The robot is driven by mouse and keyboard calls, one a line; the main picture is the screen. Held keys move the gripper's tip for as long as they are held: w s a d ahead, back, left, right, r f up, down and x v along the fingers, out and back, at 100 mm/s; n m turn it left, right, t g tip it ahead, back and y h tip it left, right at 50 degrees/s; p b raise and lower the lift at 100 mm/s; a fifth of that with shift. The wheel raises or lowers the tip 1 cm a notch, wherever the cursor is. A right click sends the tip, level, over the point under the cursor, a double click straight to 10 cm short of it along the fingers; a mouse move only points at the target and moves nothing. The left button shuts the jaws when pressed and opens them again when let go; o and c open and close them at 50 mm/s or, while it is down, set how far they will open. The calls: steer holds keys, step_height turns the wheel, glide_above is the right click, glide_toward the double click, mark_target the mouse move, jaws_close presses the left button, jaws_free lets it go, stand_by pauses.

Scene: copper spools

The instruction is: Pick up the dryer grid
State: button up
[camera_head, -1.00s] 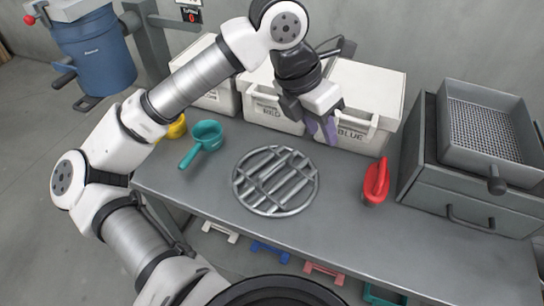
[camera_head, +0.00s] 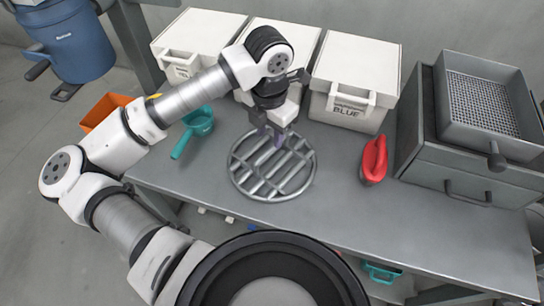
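The dryer grid (camera_head: 272,176) is a round grey metal ring with parallel bars and a few cross pieces. It lies flat on the grey workbench, in the middle of the head view. The gripper body hides a small part of that rim.
White lidded bins (camera_head: 352,78) stand behind. A grey sieve tray (camera_head: 484,118) sits on a drawer unit at right. The front bench strip (camera_head: 400,225) is clear.

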mark_target(272, 146)
steer(key=shift+s+d+f+p, duration=0.15)
steer(key=shift+f+p, duration=0.35)
steer(key=shift+f, duration=0.85)
steer(key=shift+s+d+f+p, duration=0.15)
steer(key=shift+f+p, duration=0.35)
steer(key=shift+f, duration=0.8)
jaws_close()
steer(key=shift+r, duration=0.1)
